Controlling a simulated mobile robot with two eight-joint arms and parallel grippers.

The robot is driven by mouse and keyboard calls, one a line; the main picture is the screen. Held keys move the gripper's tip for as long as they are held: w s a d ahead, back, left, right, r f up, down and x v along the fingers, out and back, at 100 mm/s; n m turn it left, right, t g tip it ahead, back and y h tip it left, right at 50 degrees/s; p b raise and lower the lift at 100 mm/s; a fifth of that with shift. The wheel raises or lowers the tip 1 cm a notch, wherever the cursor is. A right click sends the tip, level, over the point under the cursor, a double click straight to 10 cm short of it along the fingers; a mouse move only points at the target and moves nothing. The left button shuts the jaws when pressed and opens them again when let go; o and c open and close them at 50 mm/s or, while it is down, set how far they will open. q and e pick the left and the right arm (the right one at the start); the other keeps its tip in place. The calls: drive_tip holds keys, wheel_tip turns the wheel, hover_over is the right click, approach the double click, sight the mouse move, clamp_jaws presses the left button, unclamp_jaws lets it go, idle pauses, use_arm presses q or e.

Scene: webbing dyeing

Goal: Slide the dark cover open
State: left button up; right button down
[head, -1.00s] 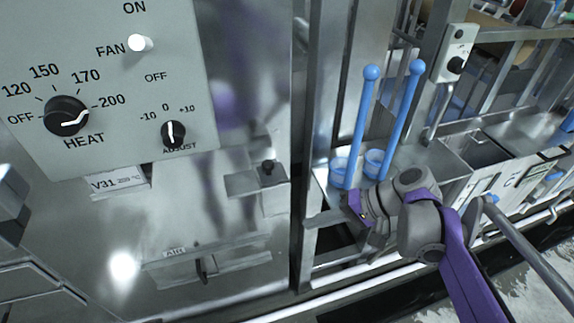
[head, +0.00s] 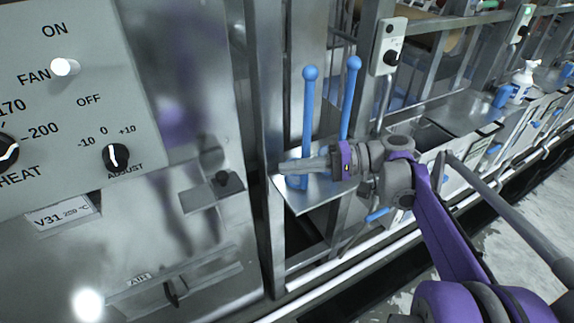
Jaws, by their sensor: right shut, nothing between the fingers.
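I cannot tell for sure which part is the dark cover. A small metal plate with a dark knob (head: 222,178) sits on the steel machine front, left of the frame post. Lower down, a slot labelled AIR has a dark lever (head: 171,292). My right gripper (head: 284,168) is shut and empty, its fingers pointing left beside the post. It appears apart from the knob, and it hides the lower parts of two blue-handled tools (head: 309,110). My left gripper is not in view.
A grey control panel (head: 110,95) with FAN and ADJUST controls is at upper left. A metal post (head: 267,150) stands between the machine front and my right gripper. A steel shelf (head: 315,195) lies beneath the gripper. A white bottle (head: 524,80) stands at the far right.

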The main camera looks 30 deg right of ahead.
sight(227, 176)
drive_tip(key=p+x, duration=0.1)
drive_tip(key=x, duration=1)
drive_tip(key=shift+a, duration=0.1)
drive_tip(key=a, duration=0.7)
drive_tip(key=shift+s+p, duration=0.1)
drive_tip(key=shift+p, duration=0.2)
drive_tip(key=shift+d, duration=0.1)
drive_tip(key=shift+s, duration=0.1)
